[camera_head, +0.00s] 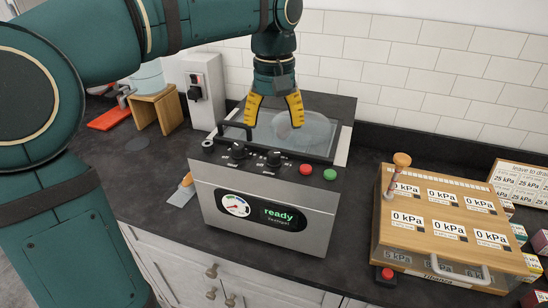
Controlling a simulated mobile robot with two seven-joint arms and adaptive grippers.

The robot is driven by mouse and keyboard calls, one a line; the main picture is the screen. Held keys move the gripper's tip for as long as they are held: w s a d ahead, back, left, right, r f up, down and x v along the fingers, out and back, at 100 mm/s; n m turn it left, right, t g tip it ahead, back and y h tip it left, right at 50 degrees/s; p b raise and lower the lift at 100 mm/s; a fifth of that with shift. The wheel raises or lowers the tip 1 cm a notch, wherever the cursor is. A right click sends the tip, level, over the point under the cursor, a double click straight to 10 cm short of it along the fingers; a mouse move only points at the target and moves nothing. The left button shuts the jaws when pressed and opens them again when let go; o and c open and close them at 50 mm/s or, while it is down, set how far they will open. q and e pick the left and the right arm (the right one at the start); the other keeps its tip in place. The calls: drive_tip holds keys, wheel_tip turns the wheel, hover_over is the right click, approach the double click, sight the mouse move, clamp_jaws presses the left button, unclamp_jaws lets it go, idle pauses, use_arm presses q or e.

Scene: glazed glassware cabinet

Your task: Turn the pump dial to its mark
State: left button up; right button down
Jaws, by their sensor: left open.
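The pump (265,215) is a grey metal box on the dark worktop, with a round gauge (236,205) and a screen reading "ready" (280,217) on its front. Two black dials, a left dial (238,150) and a right dial (274,157), sit on its sloping top edge; their marks are too small to read. My left gripper (272,118) points down above the rear of the pump top, its yellow fingers spread and empty. It looks apart from both dials, behind and above them. My right gripper is not in view.
A clear dome (306,132) and a black handle (235,130) are on the pump top. Red (306,169) and green buttons (330,174) sit right of the dials. A wooden box with kPa labels (450,208) stands at right. A white socket box (203,92) stands behind left.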

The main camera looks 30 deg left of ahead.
sight(274, 153)
use_arm(q)
wheel_tip(274, 153, down, 9)
drive_tip(key=shift+r+b, duration=0.15)
drive_tip(key=shift+b, duration=0.75)
drive_tip(key=shift+c, duration=0.2)
clamp_jaws()
